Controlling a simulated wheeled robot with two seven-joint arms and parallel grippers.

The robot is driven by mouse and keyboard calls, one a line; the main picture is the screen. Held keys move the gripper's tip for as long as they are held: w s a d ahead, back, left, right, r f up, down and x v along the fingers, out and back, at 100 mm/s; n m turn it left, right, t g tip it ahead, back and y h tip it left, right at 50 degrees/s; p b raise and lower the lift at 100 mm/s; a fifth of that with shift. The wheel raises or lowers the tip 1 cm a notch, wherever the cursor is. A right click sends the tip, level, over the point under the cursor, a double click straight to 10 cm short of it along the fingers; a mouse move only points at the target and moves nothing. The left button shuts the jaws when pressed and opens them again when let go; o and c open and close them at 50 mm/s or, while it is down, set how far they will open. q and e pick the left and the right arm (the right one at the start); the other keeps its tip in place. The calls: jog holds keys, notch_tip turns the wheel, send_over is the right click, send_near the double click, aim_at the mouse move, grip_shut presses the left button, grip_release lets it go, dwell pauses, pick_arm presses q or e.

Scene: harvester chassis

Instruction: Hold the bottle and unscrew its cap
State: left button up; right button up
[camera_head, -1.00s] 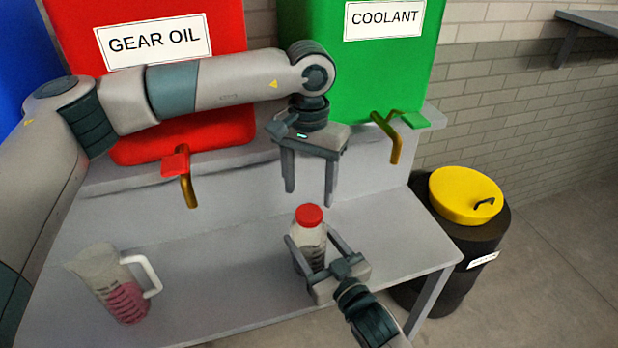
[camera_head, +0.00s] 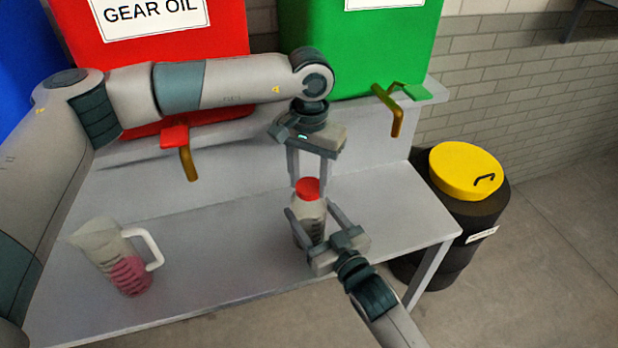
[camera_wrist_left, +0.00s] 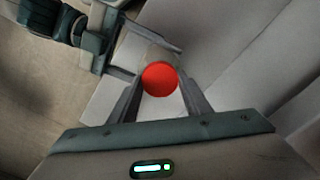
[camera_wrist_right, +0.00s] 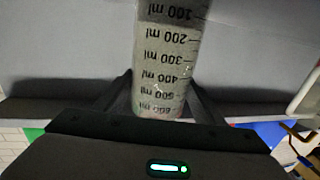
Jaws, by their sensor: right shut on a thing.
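A clear bottle (camera_head: 309,222) with a red cap (camera_head: 308,188) stands upright on the grey bench. Its measuring marks show in the right wrist view (camera_wrist_right: 166,60). My right gripper (camera_head: 312,228) is shut on the bottle's body from the front. My left gripper (camera_head: 311,182) points down over the bottle, with its fingers at about cap height.
A measuring jug (camera_head: 118,258) with pink liquid stands on the bench (camera_head: 215,240) at the left. Red gear oil (camera_head: 165,50) and green coolant (camera_head: 360,50) tanks with taps stand behind. A black bin with a yellow lid (camera_head: 466,171) stands at the right.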

pick_arm(q)
jog(key=shift+c, duration=0.9)
jog(key=shift+n, duration=1.7)
jog(key=o, duration=1.2)
jog(key=shift+r, duration=0.15)
jog(key=shift+r, duration=2.15)
